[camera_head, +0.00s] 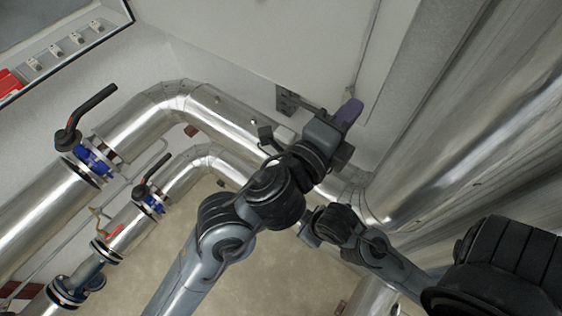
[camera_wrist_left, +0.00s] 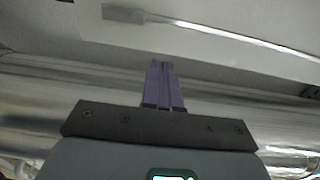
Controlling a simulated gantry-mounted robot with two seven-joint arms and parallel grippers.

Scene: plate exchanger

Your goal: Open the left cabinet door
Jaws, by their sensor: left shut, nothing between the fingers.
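A pale grey cabinet front (camera_head: 255,40) fills the top middle of the head view. A thin vertical seam or rod (camera_head: 366,45) runs down its right part; I cannot tell which. My left gripper (camera_head: 348,112) has purple fingers, shut and empty, in front of the cabinet's lower edge. In the left wrist view the shut fingers (camera_wrist_left: 164,84) point toward a pale panel (camera_wrist_left: 210,15) with a long light bar (camera_wrist_left: 215,35) across it. The fingers look apart from the bar. My right gripper (camera_head: 308,226) is partly hidden at the end of the darker arm; its fingers do not show.
Large shiny pipes (camera_head: 480,150) stand close on the right. Insulated pipes (camera_head: 150,115) with black-handled valves (camera_head: 68,138) run along the left. A tray-like panel with red parts (camera_head: 10,82) is at upper left. Bare floor (camera_head: 270,275) shows below the arms.

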